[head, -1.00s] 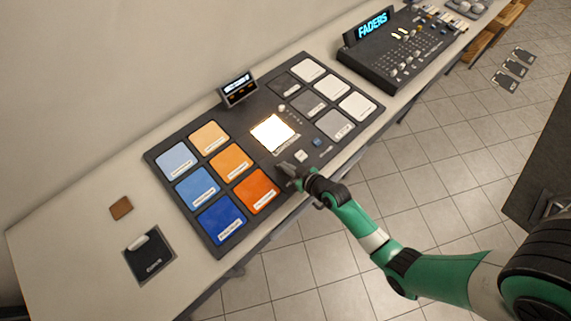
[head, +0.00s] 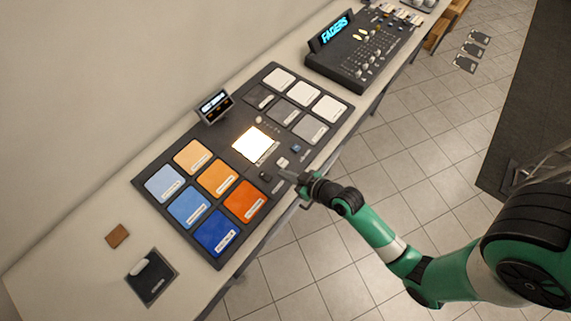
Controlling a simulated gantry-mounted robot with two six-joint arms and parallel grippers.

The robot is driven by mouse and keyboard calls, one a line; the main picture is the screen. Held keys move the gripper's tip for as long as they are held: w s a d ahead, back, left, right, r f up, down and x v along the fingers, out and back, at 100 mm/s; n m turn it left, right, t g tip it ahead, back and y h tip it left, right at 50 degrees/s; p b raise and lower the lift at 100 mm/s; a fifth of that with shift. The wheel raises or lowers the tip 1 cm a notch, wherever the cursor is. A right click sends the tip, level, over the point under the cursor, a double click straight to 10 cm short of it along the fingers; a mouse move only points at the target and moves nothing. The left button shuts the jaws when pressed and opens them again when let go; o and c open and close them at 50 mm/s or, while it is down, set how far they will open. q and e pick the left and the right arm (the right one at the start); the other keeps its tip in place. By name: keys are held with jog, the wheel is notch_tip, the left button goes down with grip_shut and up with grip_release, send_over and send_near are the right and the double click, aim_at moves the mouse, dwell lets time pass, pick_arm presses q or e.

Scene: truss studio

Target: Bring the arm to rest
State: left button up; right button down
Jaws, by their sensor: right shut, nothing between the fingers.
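My right arm, green and grey, reaches in from the lower right. Its gripper (head: 290,177) is shut and empty, at the front edge of the dark control panel (head: 236,262), just right of a small black knob or button (head: 266,176). Whether the fingertips touch the panel I cannot tell. The panel carries blue and orange pads on the left, grey and white pads on the right, and a brightly lit square (head: 250,144) in the middle. My left gripper is not in view.
A fader console (head: 352,72) with a lit "FADERS" sign stands farther along the bench. A small display (head: 214,106) sits behind the panel. A brown square (head: 117,236) and a black pad (head: 152,278) lie at the near left. Open tiled floor (head: 330,250) lies in front of the bench.

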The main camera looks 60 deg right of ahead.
jog(key=shift+a, duration=0.1)
dwell(0.5)
jog(key=w+a+r+n+t+y, duration=0.1)
jog(key=w+a+r+n+t, duration=0.15)
jog(key=w+r, duration=0.65)
jog(key=w+a+r+n+t+y, duration=0.1)
jog(key=w+a+r+t, duration=0.3)
jog(key=r, duration=0.9)
jog(key=w+a+r+n+t+y, duration=0.1)
jog(key=a+r+t, duration=0.1)
jog(key=r, duration=0.9)
jog(key=w+a+r+t+y, duration=0.1)
jog(key=r+t, duration=0.1)
jog(key=r, duration=0.9)
jog(key=s+a+r+m+t, duration=0.1)
jog(key=s+r+t, duration=0.1)
jog(key=s+r, duration=0.35)
jog(key=s+a+r+t, duration=0.1)
jog(key=s+r+t, duration=0.1)
jog(key=r, duration=0.7)
jog(key=s+r+m+t, duration=0.1)
jog(key=s+r, duration=0.3)
jog(key=r, duration=0.3)
notch_tip(320, 180, up, 14)
jog(key=p, duration=1.4)
jog(key=shift+w+a+r+p, duration=0.15)
jog(key=shift+a+r+p, duration=0.1)
jog(key=shift+p, duration=0.15)
